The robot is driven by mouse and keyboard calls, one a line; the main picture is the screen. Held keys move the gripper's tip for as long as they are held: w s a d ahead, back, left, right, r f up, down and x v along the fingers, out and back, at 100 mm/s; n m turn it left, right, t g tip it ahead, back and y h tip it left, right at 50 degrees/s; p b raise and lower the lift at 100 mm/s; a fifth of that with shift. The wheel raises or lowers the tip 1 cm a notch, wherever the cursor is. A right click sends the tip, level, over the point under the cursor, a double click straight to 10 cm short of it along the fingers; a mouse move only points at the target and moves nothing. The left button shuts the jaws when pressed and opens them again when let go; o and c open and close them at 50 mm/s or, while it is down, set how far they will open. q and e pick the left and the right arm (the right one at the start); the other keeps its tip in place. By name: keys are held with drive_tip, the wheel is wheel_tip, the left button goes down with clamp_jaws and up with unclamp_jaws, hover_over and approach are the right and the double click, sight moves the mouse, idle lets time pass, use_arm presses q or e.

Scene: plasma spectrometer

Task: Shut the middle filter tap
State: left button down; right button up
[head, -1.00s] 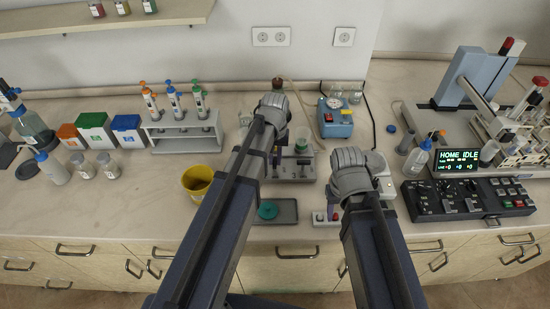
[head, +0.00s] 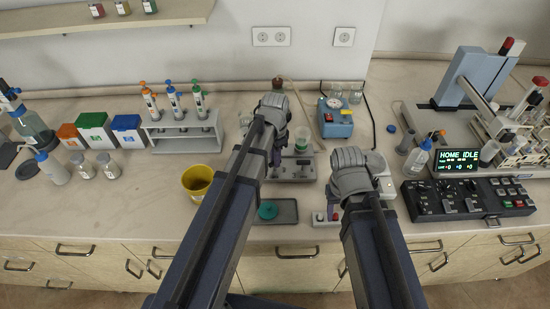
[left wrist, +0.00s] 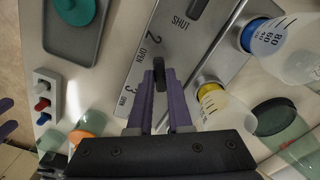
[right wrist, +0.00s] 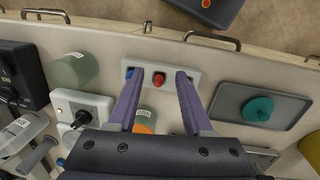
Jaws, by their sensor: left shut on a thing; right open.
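The filter manifold is a metal plate (left wrist: 124,70) marked SHUT, OPEN, 2 and 3; it also shows in the head view (head: 297,173). My left gripper (left wrist: 160,92) is shut on a black tap handle (left wrist: 159,68) beside the 2 and 3 marks. Another black tap handle (left wrist: 197,9) shows at the top edge. In the head view my left gripper (head: 275,158) is partly hidden by its wrist. My right gripper (right wrist: 158,78) is open and empty above a white block with a red and a blue knob (right wrist: 192,76).
Funnels with a blue ring (left wrist: 265,38) and a yellow ring (left wrist: 210,90) stand close to the left gripper. A grey tray (head: 286,212) with a teal lid (head: 267,210) lies in front. A yellow cup (head: 197,181) stands left. A blue pump (head: 335,125) stands behind.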

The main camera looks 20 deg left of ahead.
use_arm(q)
drive_tip(key=m, duration=0.5)
drive_tip(key=shift+m, duration=0.7)
drive_tip(key=c, duration=0.8)
unclamp_jaws()
drive_tip(key=shift+c, duration=0.2)
drive_tip(key=shift+r, duration=0.1)
wheel_tip(320, 180, up, 8)
drive_tip(key=p, duration=0.8)
use_arm(e)
wheel_tip(320, 180, up, 8)
use_arm(q)
drive_tip(key=shift+f, duration=0.2)
use_arm(e)
drive_tip(key=shift+f, duration=0.1)
